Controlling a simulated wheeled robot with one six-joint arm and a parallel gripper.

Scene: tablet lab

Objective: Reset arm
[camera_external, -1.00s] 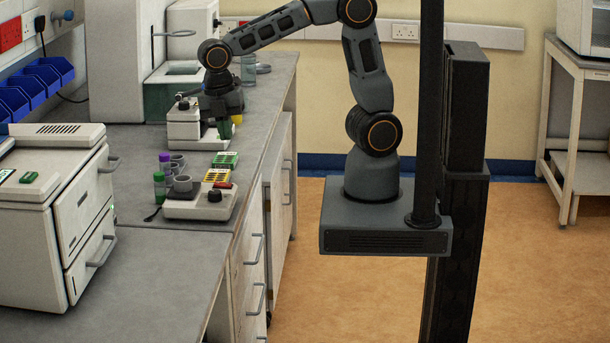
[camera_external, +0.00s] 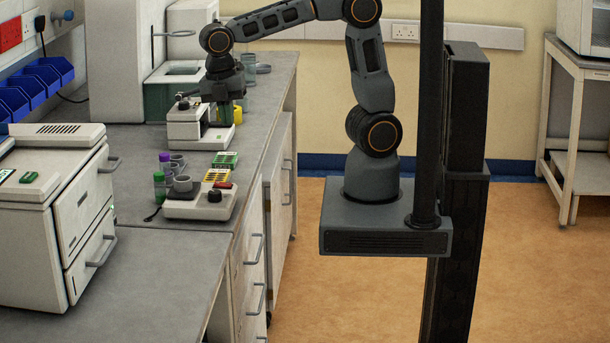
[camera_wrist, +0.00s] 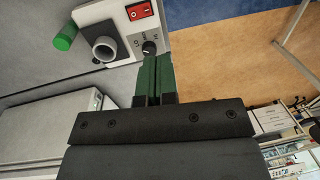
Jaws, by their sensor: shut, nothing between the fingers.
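My gripper (camera_external: 227,112) hangs above the far part of the grey bench (camera_external: 160,245), beside a small white bench device (camera_external: 185,125). In the wrist view its green fingers (camera_wrist: 157,72) are together with nothing between them. My arm reaches from its base at the right over the bench, with the wrist bent downward.
A white mixer-like device (camera_external: 185,205) with a red switch stands nearer on the bench; it also shows in the wrist view (camera_wrist: 120,25). Green (camera_external: 225,160) and yellow (camera_external: 217,175) racks lie behind it. A yellow ring-shaped item (camera_external: 237,113) is close to my fingers. A large white machine (camera_external: 60,200) stands left.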

